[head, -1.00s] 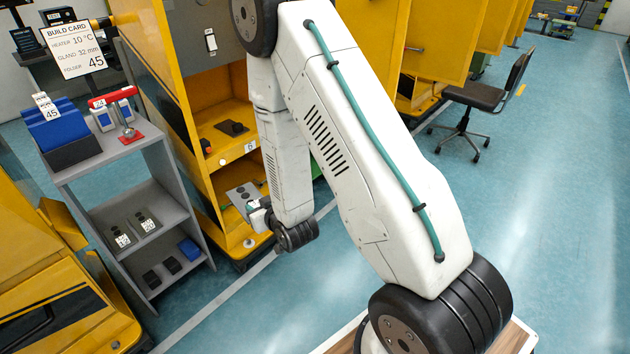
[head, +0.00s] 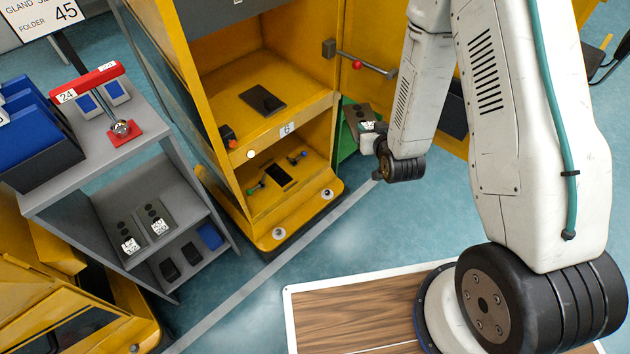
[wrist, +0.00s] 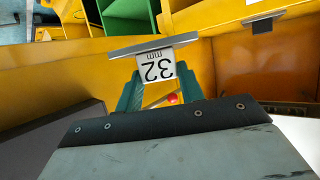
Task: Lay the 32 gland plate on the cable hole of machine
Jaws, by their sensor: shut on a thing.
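My gripper (head: 376,128) is shut on the 32 gland plate (head: 357,118), a grey plate with dark round spots, held in the air just right of the yellow machine (head: 318,112). In the wrist view the gland plate (wrist: 153,47) shows nearly edge-on, its white "32 mm" tag (wrist: 155,66) between the green fingers (wrist: 158,92). The machine's lower bay has a dark rectangular opening (head: 279,176), which looks like the cable hole. The plate is apart from the opening.
The upper bay holds a dark flat piece (head: 262,100). A grey shelf (head: 150,185) at left holds other plates (head: 158,218). A green bin (head: 346,145) stands behind the gripper. Blue floor lies in front.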

